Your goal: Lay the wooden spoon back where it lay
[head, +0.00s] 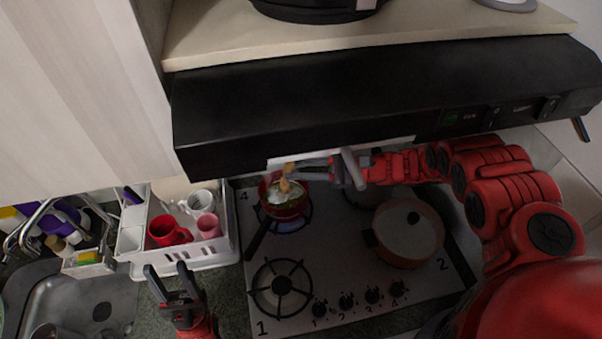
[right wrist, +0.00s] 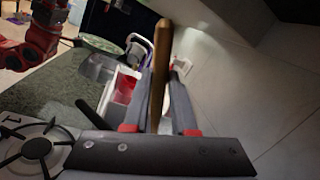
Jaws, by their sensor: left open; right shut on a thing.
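The wooden spoon (head: 286,178) is held by my right gripper (head: 300,172) above the red pan at the back left of the stove. In the right wrist view its brown handle (right wrist: 162,62) stands between the two fingers of my right gripper (right wrist: 160,95). The spoon's lower end is over or in the pan; I cannot tell whether it touches the food. The red pan (head: 272,204) has a dark handle and food inside. My left gripper (head: 169,272) is open and empty, low in front of the dish rack.
A white dish rack (head: 214,257) with red and pink mugs stands left of the stove (head: 340,270). A lidded pot (head: 408,232) sits on the right. The black range hood (head: 350,100) overhangs the back. The sink (head: 85,300) is at left. The front-left burner (head: 280,288) is empty.

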